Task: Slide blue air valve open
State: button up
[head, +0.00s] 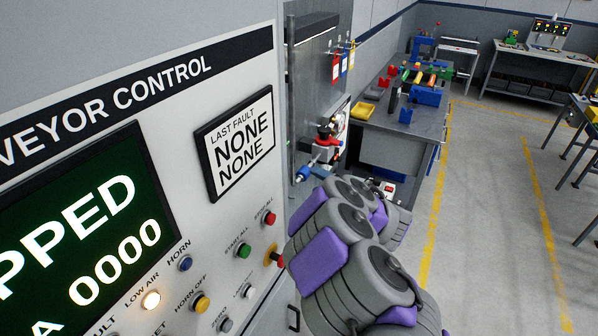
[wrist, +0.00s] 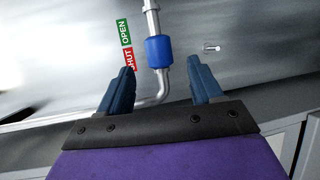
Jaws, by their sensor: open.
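The blue air valve (wrist: 158,49) is a blue sleeve around a thin metal pipe in the wrist view. A label beside it on the left has a green OPEN part (wrist: 125,33) above a red SHUT part (wrist: 128,58); the left finger partly covers the red part. The sleeve sits between the two, nearer SHUT. My gripper (wrist: 160,66) is open, its dark blue fingers apart on either side of the pipe just below the sleeve. Nothing is held. In the head view a small blue part (head: 303,174) shows beside the panel; my arm hides my gripper there.
The conveyor control panel (head: 232,145) fills the left, with several buttons close to my arm. A grey cabinet (head: 312,90) with hanging tags stands beyond it. A workbench (head: 410,125) holds coloured parts. Open floor (head: 490,220) lies to the right.

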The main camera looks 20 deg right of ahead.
aim_at(300, 171)
jog(key=x, duration=0.8)
jog(key=shift+w+d, duration=0.1)
jog(key=shift+w, duration=0.05)
jog(key=shift+w+a+f, duration=0.1)
jog(key=shift+w+a, duration=0.15)
jog(key=shift+w, duration=0.25)
jog(key=shift+c, duration=0.2)
